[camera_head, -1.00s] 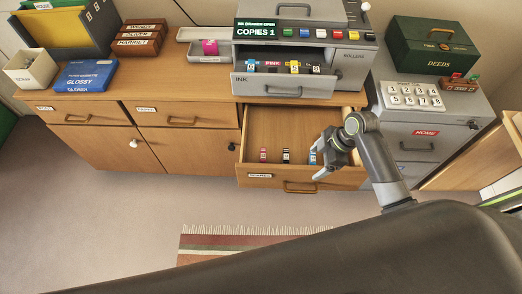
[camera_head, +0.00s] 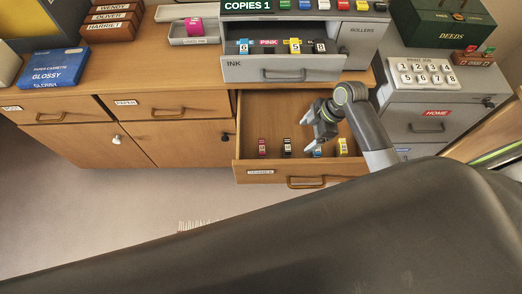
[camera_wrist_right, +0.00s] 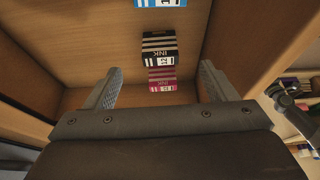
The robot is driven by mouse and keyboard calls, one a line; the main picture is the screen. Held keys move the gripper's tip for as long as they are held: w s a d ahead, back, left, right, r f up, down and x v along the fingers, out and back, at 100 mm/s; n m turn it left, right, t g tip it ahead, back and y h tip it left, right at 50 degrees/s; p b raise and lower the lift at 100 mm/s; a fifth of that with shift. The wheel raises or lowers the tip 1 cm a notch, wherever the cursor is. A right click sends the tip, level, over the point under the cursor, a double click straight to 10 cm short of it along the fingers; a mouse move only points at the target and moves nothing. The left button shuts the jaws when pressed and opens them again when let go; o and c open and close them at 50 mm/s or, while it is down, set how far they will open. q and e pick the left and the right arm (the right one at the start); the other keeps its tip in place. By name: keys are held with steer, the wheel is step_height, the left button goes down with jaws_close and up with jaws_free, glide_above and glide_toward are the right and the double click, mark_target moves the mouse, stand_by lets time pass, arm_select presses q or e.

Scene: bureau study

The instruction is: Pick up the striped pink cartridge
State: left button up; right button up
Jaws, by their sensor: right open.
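The striped pink cartridge (camera_head: 262,147) stands at the left of a row in the open wooden drawer (camera_head: 262,114). In the right wrist view the striped pink cartridge (camera_wrist_right: 164,74) shows pink and dark bands and a white label, beyond a striped black cartridge (camera_wrist_right: 158,47). My right gripper (camera_head: 311,127) is open and empty, over the drawer to the right of the pink cartridge. In the wrist view its fingers (camera_wrist_right: 160,84) point towards the pink cartridge, one on each side in the picture, apart from it. My left gripper is not in view.
The striped black (camera_head: 287,147), blue (camera_head: 317,151) and yellow (camera_head: 342,147) cartridges stand in the same row. The printer's ink tray (camera_head: 300,70) juts out above the drawer's back. Another pink cartridge (camera_head: 194,27) lies in a grey tray. The drawer's left part is clear.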

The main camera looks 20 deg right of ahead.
step_height(320, 180, down, 4)
steer(key=b, duration=0.3)
steer(key=p, duration=0.2)
glide_toward(262, 146)
steer(key=x, duration=0.5)
steer(key=shift+a+f, duration=0.15)
steer(key=shift+a, duration=0.05)
steer(key=b+x, duration=0.1)
steer(key=x, duration=0.4)
steer(key=shift+d+f, duration=0.1)
steer(key=shift+d, duration=0.1)
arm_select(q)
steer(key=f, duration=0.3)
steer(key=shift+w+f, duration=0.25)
arm_select(e)
steer(key=c, duration=1.1)
steer(key=shift+o, duration=0.2)
